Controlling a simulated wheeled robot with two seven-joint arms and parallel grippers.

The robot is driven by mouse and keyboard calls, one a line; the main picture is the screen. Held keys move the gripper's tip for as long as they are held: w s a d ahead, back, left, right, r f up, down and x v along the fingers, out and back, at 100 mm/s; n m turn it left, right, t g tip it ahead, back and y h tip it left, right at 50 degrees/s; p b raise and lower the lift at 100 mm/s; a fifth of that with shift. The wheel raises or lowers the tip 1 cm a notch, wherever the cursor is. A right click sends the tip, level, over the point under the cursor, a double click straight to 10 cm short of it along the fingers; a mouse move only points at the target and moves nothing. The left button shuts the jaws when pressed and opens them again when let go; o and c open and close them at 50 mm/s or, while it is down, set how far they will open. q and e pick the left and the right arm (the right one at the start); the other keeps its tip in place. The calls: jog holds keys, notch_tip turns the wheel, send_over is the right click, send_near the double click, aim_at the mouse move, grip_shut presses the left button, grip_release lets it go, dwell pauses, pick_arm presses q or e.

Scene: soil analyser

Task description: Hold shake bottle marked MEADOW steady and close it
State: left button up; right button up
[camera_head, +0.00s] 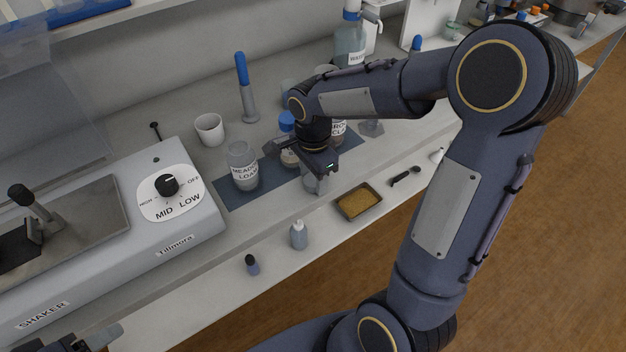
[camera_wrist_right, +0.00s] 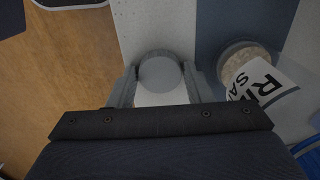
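The shake bottle marked MEADOW LOAM (camera_head: 243,172) stands upright on the blue mat, left of my right gripper. I cannot tell whether its grey top is a cap or an open mouth. My right gripper (camera_head: 313,174) points down at the mat's front edge. In the right wrist view its fingers (camera_wrist_right: 160,85) close on both sides of a small grey round-topped piece (camera_wrist_right: 159,73). A pale jar-like body (camera_head: 315,184) shows below the gripper in the head view.
A labelled bottle with sandy contents (camera_wrist_right: 247,62) stands beside the right gripper, on the blue mat (camera_head: 232,195). The shaker (camera_head: 115,250) fills the left. A white cup (camera_head: 210,129) stands behind. A soil tray (camera_head: 357,202) and small bottle (camera_head: 298,236) are along the front.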

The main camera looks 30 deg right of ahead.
aim_at(313, 179)
jog(key=c, duration=0.5)
jog(key=shift+r, duration=0.45)
notch_tip(313, 179, up, 2)
jog(key=shift+r, duration=0.25)
jog(key=s+a+r, duration=0.3)
jog(key=s+r, duration=0.6)
jog(key=s, duration=0.4)
jog(key=shift+s+a+r, duration=0.25)
jog(key=shift+a+r, duration=0.05)
jog(key=shift+a, duration=0.1)
